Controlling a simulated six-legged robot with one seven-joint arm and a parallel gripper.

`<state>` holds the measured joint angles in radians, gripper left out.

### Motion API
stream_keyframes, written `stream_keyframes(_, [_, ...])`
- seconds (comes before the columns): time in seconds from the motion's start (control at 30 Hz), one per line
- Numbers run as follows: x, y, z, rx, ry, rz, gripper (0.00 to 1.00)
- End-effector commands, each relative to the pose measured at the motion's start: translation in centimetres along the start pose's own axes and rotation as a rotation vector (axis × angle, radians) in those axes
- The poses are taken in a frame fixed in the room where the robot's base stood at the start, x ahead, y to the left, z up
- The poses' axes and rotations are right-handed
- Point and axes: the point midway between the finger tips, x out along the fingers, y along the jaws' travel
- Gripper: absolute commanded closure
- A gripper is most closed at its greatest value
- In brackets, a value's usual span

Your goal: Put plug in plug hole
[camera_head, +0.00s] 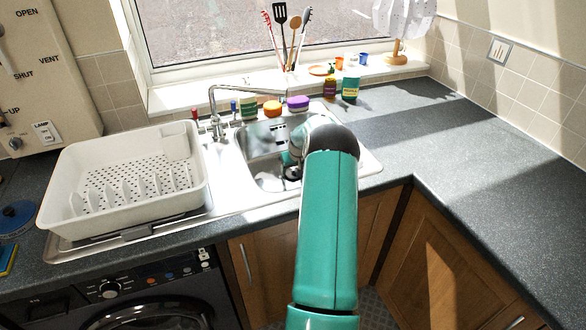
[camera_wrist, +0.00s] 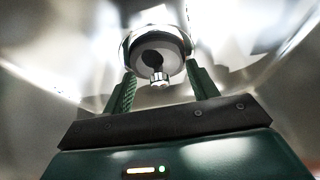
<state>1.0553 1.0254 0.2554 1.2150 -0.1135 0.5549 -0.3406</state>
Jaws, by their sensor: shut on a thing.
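The plug (camera_wrist: 158,64) shows in the wrist view as a pale round piece with a dark middle and a small chrome knob. It sits between the tips of the two green fingers of my gripper (camera_wrist: 161,72), which is shut on it. A shiny metal ring, seemingly the plug hole's rim (camera_wrist: 133,37), lies just beyond the plug. I cannot tell whether the plug is inside the ring or just over it. In the head view my arm reaches down into the steel sink basin (camera_head: 256,141) and hides much of it, and the plug cannot be made out clearly.
The tap (camera_head: 215,112) arches over the back of the basin. A white dish rack (camera_head: 70,198) stands on the drainer at left. An orange-topped pot (camera_head: 272,108), a purple-topped pot (camera_head: 298,103) and other jars line the back. The right worktop (camera_head: 480,160) is clear.

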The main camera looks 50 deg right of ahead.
Motion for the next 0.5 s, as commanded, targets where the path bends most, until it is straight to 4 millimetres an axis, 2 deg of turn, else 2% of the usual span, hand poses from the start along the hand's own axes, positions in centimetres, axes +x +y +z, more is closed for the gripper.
stream_keyframes(0.17, [0.30, -0.01, 0.16, 0.000, -0.001, -0.001, 0.68])
stream_keyframes(0.2, [0.29, 0.00, 0.15, 0.000, -0.001, -0.001, 0.35])
stream_keyframes(0.3, [0.27, 0.00, 0.15, 0.000, -0.001, 0.000, 0.20])
stream_keyframes(0.5, [0.25, 0.01, 0.14, 0.000, -0.001, 0.000, 0.20])
